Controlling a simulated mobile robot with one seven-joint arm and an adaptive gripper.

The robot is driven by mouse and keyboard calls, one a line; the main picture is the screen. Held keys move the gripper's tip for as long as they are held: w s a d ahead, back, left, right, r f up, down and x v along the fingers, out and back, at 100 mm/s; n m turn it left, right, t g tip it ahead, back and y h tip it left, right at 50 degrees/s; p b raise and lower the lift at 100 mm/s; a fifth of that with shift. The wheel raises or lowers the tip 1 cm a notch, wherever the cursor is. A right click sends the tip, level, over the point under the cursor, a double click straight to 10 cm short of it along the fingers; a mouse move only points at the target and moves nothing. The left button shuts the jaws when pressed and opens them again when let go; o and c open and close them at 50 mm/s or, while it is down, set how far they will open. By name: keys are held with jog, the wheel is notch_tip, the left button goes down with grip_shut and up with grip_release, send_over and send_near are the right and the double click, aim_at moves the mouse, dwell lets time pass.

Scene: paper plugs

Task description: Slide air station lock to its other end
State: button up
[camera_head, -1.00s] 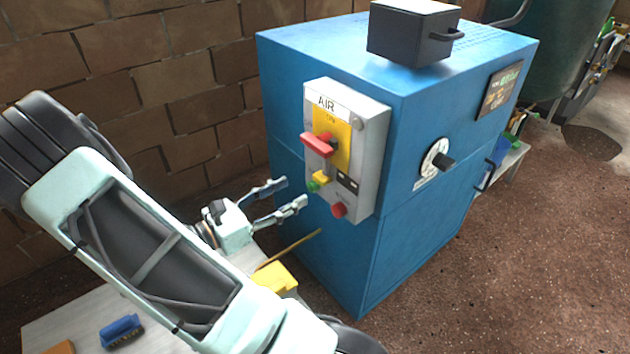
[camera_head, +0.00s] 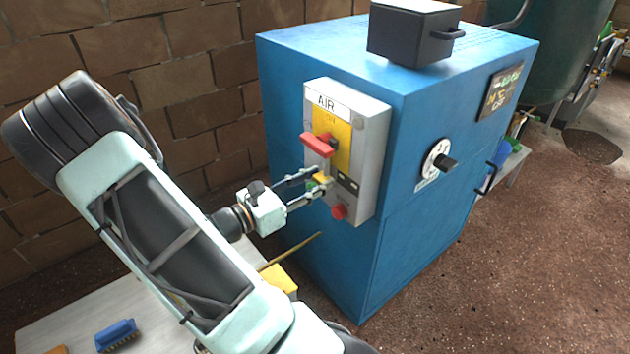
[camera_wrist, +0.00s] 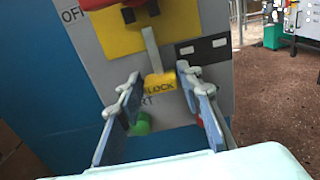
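The grey air station (camera_head: 372,150), labelled AIR, is on the side of a blue cabinet. Its yellow lock (camera_wrist: 161,83), marked LOCK, sits at the lower right end of a pale slot (camera_wrist: 151,46) in the wrist view. The lock is small and partly hidden by my fingers in the head view. My gripper (camera_head: 312,183) is open in front of the station, its fingertips at the lock's height. In the wrist view my gripper (camera_wrist: 158,88) has one finger on each side of the lock, with gaps visible; contact cannot be told.
A red lever (camera_head: 316,145) is just above the lock. A green button (camera_wrist: 141,124) is below it, and a red button (camera_head: 339,212) is lower right. The blue cabinet (camera_head: 400,255) carries a dial (camera_head: 436,160) and a dark box (camera_head: 410,35). A table (camera_head: 60,325) stands at lower left.

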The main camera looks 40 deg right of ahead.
grip_shut()
notch_tip(320, 180, up, 3)
jog(key=p, duration=0.3)
jog(key=shift+f, duration=0.1)
jog(key=shift+o, duration=2.3)
grip_release()
jog(key=shift+a, duration=0.1)
jog(key=w+a, duration=0.1)
jog(key=a, duration=1)
jog(key=shift+w+a, duration=0.15)
jog(key=shift+a, duration=0.25)
